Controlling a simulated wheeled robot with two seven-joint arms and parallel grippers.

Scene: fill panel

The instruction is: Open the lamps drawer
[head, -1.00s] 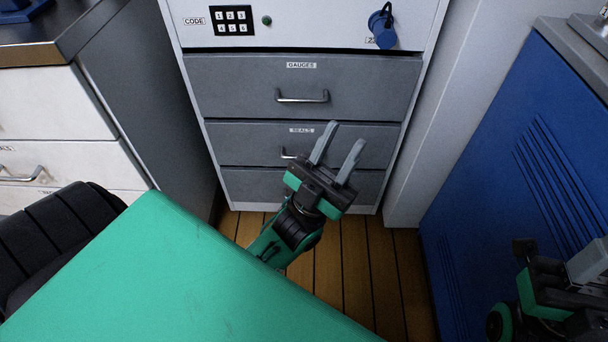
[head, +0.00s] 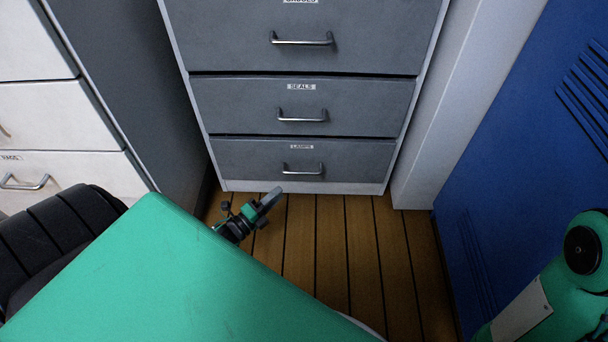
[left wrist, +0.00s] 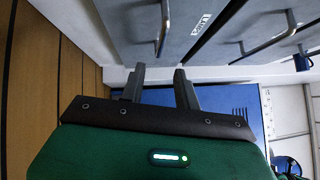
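The lamps drawer (head: 250,158) is the lowest grey drawer of the cabinet in the head view. It is closed, with a small label and a metal bar handle (head: 303,170). My left gripper (head: 272,196) is low over the floor, in front and a little left of that handle, not touching it. In the left wrist view its two fingers (left wrist: 160,84) are apart with nothing between them. The lamps drawer's handle (left wrist: 163,30) shows ahead of them there, near the top. My right gripper is out of view; only part of that arm shows at lower right.
The closed seals drawer (head: 240,105) is just above, and another closed grey drawer (head: 230,40) above that. White drawers (head: 50,130) stand at left and a blue cabinet (head: 500,140) at right. Wooden floor (head: 330,250) lies clear before the cabinet.

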